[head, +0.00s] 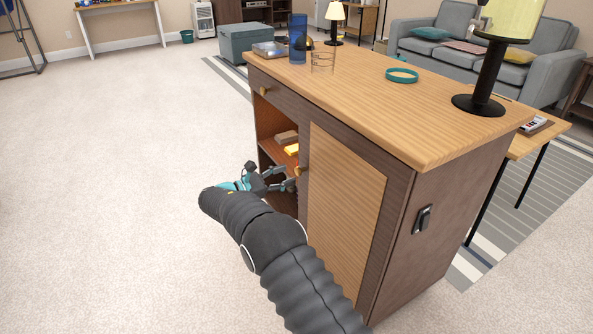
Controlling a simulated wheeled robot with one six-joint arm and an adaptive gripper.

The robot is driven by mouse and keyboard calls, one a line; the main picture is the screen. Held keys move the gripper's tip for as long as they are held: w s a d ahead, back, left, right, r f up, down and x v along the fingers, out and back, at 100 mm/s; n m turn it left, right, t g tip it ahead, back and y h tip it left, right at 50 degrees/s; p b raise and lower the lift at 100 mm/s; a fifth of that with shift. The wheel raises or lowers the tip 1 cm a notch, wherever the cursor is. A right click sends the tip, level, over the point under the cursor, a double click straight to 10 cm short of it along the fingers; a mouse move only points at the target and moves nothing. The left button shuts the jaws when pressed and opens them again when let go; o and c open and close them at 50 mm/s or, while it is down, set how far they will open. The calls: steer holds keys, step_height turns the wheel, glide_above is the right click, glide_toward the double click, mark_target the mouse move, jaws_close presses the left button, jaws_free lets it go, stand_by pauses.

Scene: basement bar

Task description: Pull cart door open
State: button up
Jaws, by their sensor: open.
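The cart (430,165) is a brown wooden cabinet with a light wood top, standing right of centre in the head view. Its door (345,205), with a light wood panel, covers the right part of the front and looks flush with it. A small round knob (299,170) shows at the door's left edge. My gripper (291,179) is open and empty at this edge, with its fingers close to the knob. I cannot tell whether they touch it. My arm reaches up from the bottom and hides the lower left of the front.
Left of the door is an open compartment with a shelf (272,150) holding small boxes. A drawer knob (264,91) sits above it. The carpet at left is clear.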

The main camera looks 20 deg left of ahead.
mark_target(296, 171)
steer(key=shift+x, duration=2.45)
